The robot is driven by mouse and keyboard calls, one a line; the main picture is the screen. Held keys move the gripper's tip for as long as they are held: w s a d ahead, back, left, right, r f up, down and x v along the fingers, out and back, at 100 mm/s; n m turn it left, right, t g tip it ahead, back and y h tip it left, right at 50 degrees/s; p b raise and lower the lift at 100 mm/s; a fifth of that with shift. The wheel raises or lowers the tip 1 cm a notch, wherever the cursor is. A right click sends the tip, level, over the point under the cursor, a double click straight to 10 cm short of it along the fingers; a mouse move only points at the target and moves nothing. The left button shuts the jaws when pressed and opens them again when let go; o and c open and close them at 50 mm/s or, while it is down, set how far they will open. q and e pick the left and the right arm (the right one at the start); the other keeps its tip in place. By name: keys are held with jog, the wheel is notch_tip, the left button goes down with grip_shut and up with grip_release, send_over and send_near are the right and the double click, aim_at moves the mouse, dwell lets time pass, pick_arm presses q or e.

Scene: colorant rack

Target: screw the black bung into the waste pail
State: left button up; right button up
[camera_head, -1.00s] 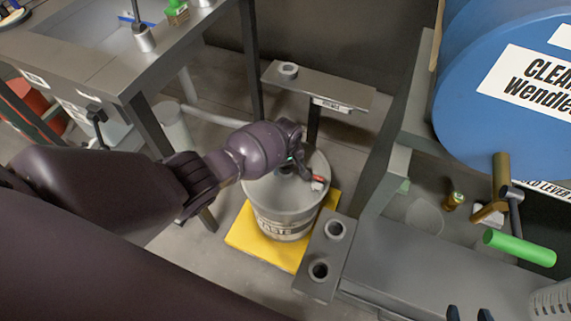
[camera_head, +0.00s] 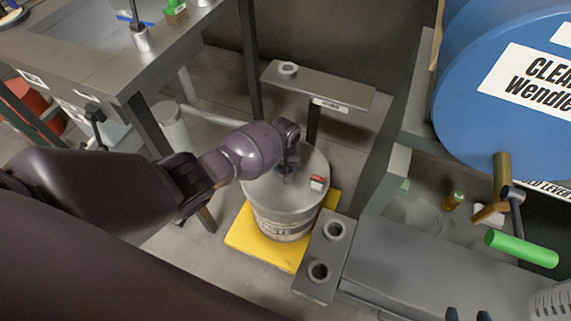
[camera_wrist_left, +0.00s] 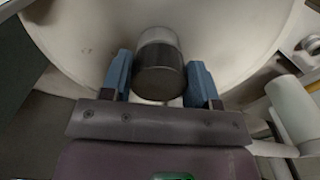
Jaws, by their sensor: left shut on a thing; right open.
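The white waste pail (camera_head: 283,218) stands upright on a yellow mat (camera_head: 245,239). My left gripper (camera_head: 287,172) is over the pail's lid, pointing down. In the left wrist view its blue fingers (camera_wrist_left: 160,82) are shut on the black bung (camera_wrist_left: 160,82), a short dark cylinder. A lighter grey round part shows just beyond the bung, against the pale lid. I cannot tell how deep the bung sits. In the head view my gripper hides the bung. My right gripper (camera_head: 468,314) shows only its blue fingertips at the bottom edge, apart and empty.
A red and white piece (camera_head: 317,183) is on the lid's right side. A grey bracket with two round holders (camera_head: 318,271) stands close right of the pail. A narrow shelf (camera_head: 345,92) is behind it. A blue drum (camera_head: 470,110) and green-handled lever (camera_head: 520,248) are at right.

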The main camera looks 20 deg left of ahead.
pick_arm(q)
jog(key=m, duration=0.4)
jog(key=shift+a+f, duration=0.1)
jog(key=m, duration=0.4)
jog(key=o, duration=0.9)
jog(key=shift+c, duration=0.2)
